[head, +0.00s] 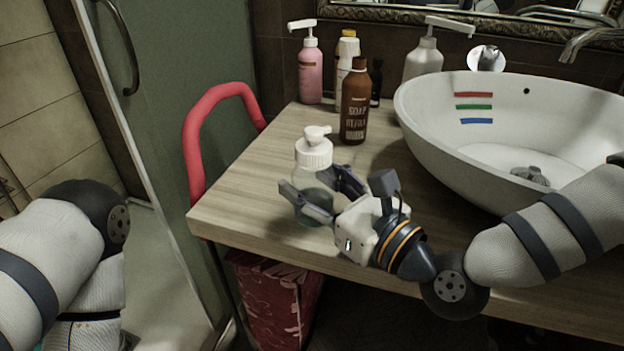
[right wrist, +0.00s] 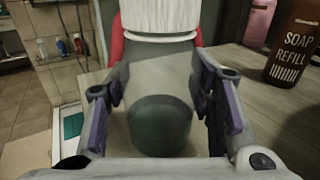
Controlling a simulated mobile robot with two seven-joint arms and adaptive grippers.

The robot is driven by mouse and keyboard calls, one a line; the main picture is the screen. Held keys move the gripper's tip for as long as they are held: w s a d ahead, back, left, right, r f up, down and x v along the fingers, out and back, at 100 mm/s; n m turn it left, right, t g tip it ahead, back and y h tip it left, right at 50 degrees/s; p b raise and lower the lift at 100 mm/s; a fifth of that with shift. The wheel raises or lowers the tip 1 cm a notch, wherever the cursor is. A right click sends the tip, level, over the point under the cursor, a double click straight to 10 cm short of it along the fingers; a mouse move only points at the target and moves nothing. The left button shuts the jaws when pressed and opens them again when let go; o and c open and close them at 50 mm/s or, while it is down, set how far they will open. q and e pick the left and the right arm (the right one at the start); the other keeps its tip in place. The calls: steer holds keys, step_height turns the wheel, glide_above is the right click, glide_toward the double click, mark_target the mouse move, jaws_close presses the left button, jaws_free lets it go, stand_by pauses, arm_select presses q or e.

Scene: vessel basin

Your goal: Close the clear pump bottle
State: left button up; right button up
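The clear pump bottle (head: 309,178) stands upright near the front left part of the wooden counter. It has a white ribbed collar and pump head (head: 314,147) on top and dark greenish liquid low inside. In the right wrist view the bottle (right wrist: 160,100) is between my fingers, with its white collar (right wrist: 160,18) at the top edge and the pump head out of view. My right gripper (head: 318,190) is open, with one finger on each side of the bottle below the collar. Firm contact is not clear. My left gripper is out of view; only its arm shows.
A brown soap refill bottle (head: 355,105), a pink pump bottle (head: 311,72) and other bottles stand behind. A white basin (head: 445,150) fills the right. A red rail (head: 196,130) borders the counter's left side. The counter's left part is free.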

mark_target(329, 193)
steer(key=o, duration=0.3)
steer(key=shift+r, duration=0.3)
steer(key=v, duration=0.8)
steer(key=shift+s+d+f, duration=0.1)
steer(key=shift+s+d, duration=0.15)
steer(key=shift+d, duration=0.05)
steer(key=shift+s+d+r+p, duration=0.2)
steer(key=shift+s+d+p, duration=0.2)
steer(key=shift+s, duration=0.1)
steer(key=shift+s+d+r+p, duration=0.2)
steer(key=shift+s+d+p, duration=0.15)
steer(key=shift+s+d, duration=0.1)
steer(key=shift+s+d+f, duration=0.1)
steer(key=shift+s+d, duration=0.05)
steer(key=shift+s, duration=0.05)
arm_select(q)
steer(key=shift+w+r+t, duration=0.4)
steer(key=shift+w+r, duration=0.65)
arm_select(e)
steer(key=shift+s+f, duration=0.1)
steer(key=shift+f, duration=0.2)
